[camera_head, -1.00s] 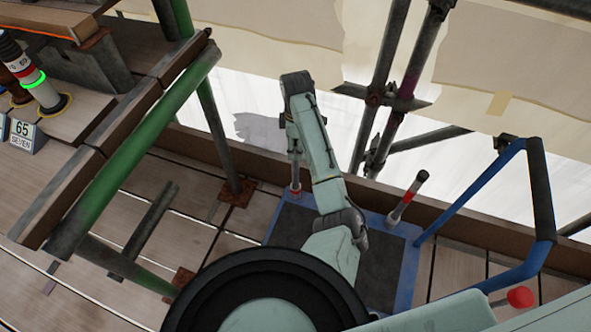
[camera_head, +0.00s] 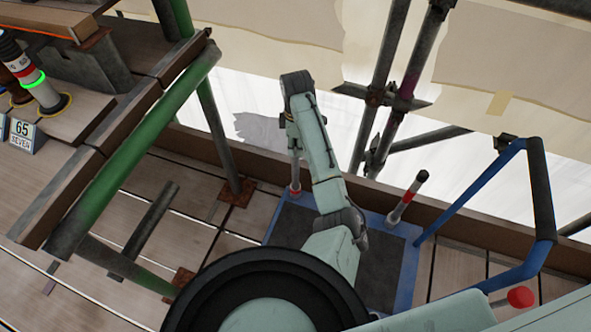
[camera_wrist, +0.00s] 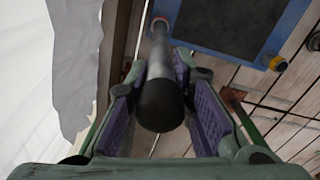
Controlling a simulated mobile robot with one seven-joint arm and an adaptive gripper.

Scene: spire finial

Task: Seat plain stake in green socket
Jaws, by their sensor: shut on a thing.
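My gripper (camera_head: 294,153) points down over the far left corner of a blue-framed mat. In the wrist view my gripper (camera_wrist: 158,80) has its purple pads on both sides of a plain grey stake (camera_wrist: 162,55) with a dark rounded top, and is shut on it. The stake (camera_head: 296,176) looks upright, its lower end at the mat's corner, where a reddish ring shows. I cannot tell whether that end is still in its holder. I cannot make out a green socket for certain; a glowing green ring (camera_head: 34,79) circles a banded post at the far left.
The blue-framed mat (camera_head: 404,275) also carries a red-and-white banded stake (camera_head: 408,195). A green rail (camera_head: 130,155) with planks stands between my arm and the post with the "65 SEVEN" sign (camera_head: 25,135). A blue rail (camera_head: 480,190) and scaffold poles (camera_head: 385,90) stand to the right.

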